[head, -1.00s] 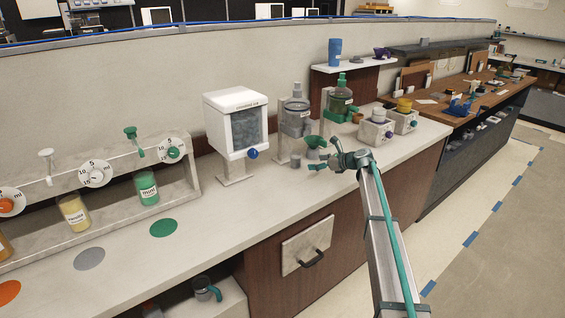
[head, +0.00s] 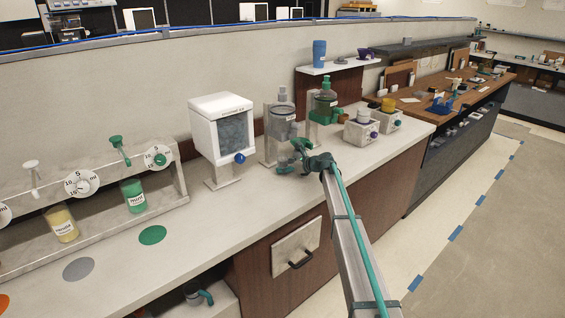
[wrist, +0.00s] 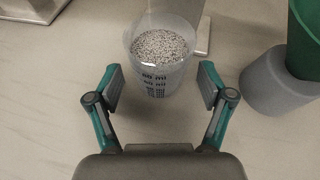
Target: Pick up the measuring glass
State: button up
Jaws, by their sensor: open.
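The measuring glass (wrist: 160,65) is a clear cup with dark ml markings, filled with pale speckled granules. It stands upright on the counter in the wrist view, just beyond my open gripper (wrist: 161,88). The two teal-and-grey fingers are spread on either side of its near part, with gaps and nothing held. In the head view my gripper (head: 289,161) is low over the counter, in front of the clear-jar dispensers. I cannot make out the glass there; the gripper seems to cover it.
A grey cup-like stand (wrist: 278,84) with a green funnel (wrist: 305,35) is close at the right. A metal foot (wrist: 35,8) is at the upper left. A white dispenser (head: 222,128) stands left of my gripper. The counter front (head: 235,205) is clear.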

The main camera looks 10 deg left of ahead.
jog(key=c, duration=1.4)
jog(key=shift+r, duration=0.15)
